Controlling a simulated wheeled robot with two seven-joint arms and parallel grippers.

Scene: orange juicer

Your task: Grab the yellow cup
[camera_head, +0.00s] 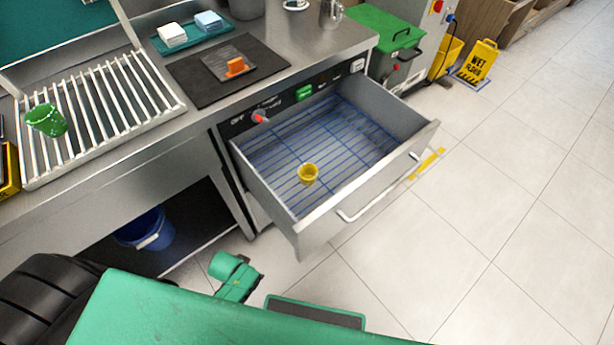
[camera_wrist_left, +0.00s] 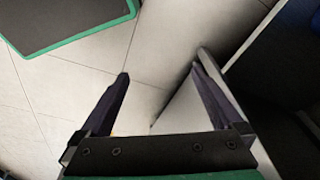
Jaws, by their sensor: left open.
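The yellow cup (camera_head: 308,174) stands inside the open drawer (camera_head: 402,181), on the blue wire rack (camera_head: 330,130) near the drawer's front left part. My left gripper (camera_wrist_left: 160,78) shows in the left wrist view, with its two dark fingers spread apart and nothing between them but floor and a grey panel edge. The cup is not clearly visible in that view; a small yellow sliver shows just behind the gripper's base. The left gripper's fingers cannot be made out in the head view. My right gripper is in neither view.
The drawer's walls and long handle (camera_head: 380,188) stick out over the floor. A blue bucket (camera_head: 146,230) stands below the counter.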

